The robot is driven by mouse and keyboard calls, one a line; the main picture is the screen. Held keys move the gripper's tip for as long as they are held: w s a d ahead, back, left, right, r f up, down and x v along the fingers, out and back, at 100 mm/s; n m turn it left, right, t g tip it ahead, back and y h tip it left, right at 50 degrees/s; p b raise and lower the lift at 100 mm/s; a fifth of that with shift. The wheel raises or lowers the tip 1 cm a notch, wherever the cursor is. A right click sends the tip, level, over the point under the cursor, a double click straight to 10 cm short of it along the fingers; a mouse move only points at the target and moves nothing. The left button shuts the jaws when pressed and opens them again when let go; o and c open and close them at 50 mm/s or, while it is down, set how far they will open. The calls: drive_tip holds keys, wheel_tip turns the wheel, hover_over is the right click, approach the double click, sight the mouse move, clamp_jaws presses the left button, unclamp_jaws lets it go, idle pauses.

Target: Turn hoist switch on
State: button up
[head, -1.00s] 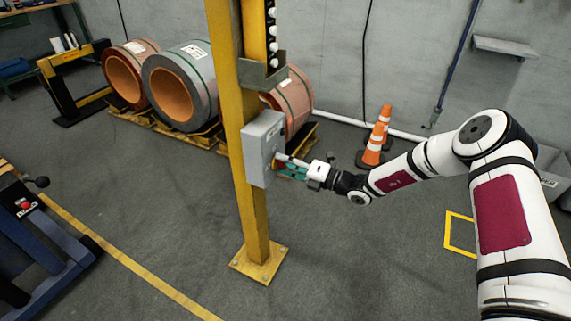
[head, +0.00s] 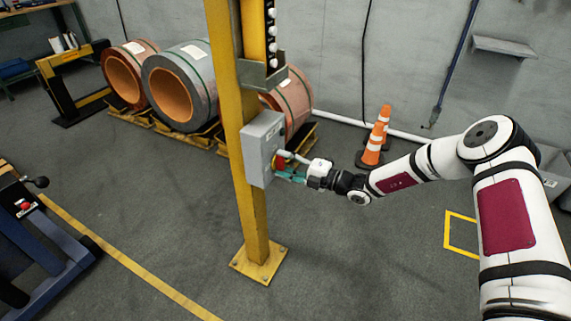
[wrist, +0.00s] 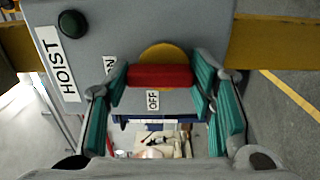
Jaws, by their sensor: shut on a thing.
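The hoist switch has a red handle (wrist: 160,76) on a round yellow plate (wrist: 163,52), on the front of a grey box (wrist: 215,20). The box (head: 262,140) is fixed to a yellow post. In the wrist view the handle lies level, its left end towards a partly hidden ON label (wrist: 109,65). The OFF label (wrist: 153,100) is below its middle. A HOIST label (wrist: 58,63) is at left. My gripper (wrist: 161,84) is shut on the handle, one teal finger at each end. In the head view my gripper (head: 290,171) is at the box's front.
The yellow post (head: 256,220) stands on a bolted floor plate. Large coils (head: 180,55) sit on pallets behind it. Orange cones (head: 374,140) stand behind my forearm. A dark blue machine (head: 35,240) is at left. The floor around the post is clear.

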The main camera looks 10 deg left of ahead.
drive_tip(key=o, duration=1.2)
drive_tip(key=shift+c, duration=0.2)
drive_tip(key=v, duration=1.2)
